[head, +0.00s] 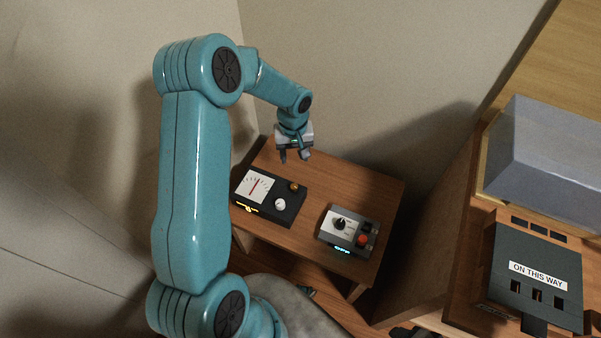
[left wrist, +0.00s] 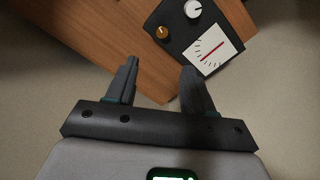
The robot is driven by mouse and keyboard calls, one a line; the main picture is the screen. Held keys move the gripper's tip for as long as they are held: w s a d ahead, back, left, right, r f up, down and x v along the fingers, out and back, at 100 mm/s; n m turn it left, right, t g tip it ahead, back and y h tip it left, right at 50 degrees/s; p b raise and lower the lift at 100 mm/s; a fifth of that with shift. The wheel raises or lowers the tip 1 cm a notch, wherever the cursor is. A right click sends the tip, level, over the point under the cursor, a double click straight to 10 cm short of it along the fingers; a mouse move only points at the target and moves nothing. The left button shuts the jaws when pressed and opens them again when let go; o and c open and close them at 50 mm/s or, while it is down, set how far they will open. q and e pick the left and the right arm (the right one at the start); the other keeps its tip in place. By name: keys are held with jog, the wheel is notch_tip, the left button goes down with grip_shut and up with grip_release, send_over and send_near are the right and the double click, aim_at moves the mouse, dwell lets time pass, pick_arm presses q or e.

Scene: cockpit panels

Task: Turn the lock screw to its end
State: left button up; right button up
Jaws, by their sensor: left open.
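A black meter box (head: 278,212) with a white dial and red needle lies on the small wooden table. It carries a white knob (head: 280,204) and a small brass knob (head: 294,186), which looks like the lock screw. In the left wrist view the brass knob (left wrist: 162,32) is beyond the fingertips, with the white knob (left wrist: 193,9) and dial (left wrist: 212,50) to its right. My left gripper (head: 295,156) is open and empty, above the table's back part and apart from the box. It also shows in the left wrist view (left wrist: 160,68). My right gripper is out of view.
A grey control box (head: 331,232) with a black knob and red button stands on the wooden table (head: 380,186), right of the meter box. Walls are close behind and left. A wooden cabinet with a dark panel (head: 515,260) stands at right.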

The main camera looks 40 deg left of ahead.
aim_at(294, 186)
pick_arm(q)
jog(key=f, duration=0.8)
jog(key=f+b, duration=0.1)
jog(key=f, duration=0.6)
jog(key=shift+s+a+f, duration=0.1)
jog(key=shift+s+f, duration=0.1)
jog(key=shift+f, duration=0.2)
grip_shut()
